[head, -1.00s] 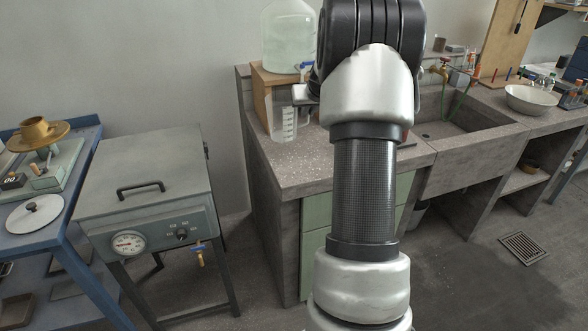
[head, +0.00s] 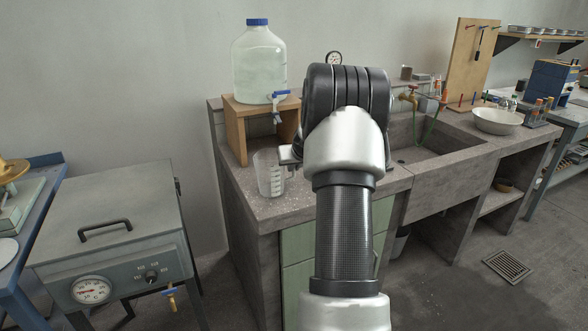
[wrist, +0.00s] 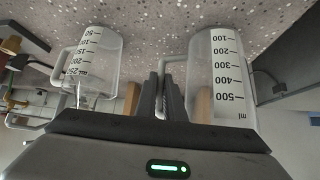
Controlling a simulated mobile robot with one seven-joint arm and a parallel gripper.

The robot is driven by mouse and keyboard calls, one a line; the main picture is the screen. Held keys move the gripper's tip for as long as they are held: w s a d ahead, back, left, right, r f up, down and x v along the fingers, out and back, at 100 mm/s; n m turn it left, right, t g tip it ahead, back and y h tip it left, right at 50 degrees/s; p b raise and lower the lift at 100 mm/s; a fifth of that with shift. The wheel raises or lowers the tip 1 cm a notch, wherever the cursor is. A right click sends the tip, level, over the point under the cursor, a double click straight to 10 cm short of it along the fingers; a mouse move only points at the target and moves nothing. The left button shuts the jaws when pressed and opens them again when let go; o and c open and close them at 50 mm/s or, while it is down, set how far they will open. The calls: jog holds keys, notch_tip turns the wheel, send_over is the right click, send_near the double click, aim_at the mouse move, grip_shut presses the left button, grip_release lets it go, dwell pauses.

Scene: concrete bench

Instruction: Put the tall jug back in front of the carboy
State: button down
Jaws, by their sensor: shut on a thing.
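The tall jug (head: 270,177) is clear, with white graduation marks, and stands upright over the bench's front left part, in front of the wooden stand. In the wrist view it is the larger jug (wrist: 222,75) at the right, marked to 500 ml. My gripper (wrist: 163,95) is shut on its handle. In the head view my gripper (head: 288,155) shows only in part, at the jug's right side. The carboy (head: 259,65), clear with a blue cap and blue tap, stands on the stand behind. I cannot tell whether the jug's base touches the bench.
A smaller jug (wrist: 92,62), marked to 250 ml, stands to the left in the wrist view; my arm hides it in the head view. The wooden stand (head: 236,133) is behind the tall jug. The sink (head: 440,150) is to the right. A grey heated box (head: 110,215) stands left.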

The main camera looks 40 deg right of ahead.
jog(key=shift+r, duration=0.1)
jog(key=c, duration=2.3)
grip_release()
jog(key=shift+f, duration=0.2)
jog(key=o, duration=0.4)
jog(key=shift+o, duration=0.2)
jog(key=shift+r, duration=0.2)
jog(key=shift+s+r, duration=0.1)
jog(key=shift+r, duration=0.1)
jog(key=v, duration=1.1)
jog(key=shift+s+a+r+p, duration=0.15)
jog(key=shift+s+p, duration=0.05)
jog(key=shift+p, duration=0.25)
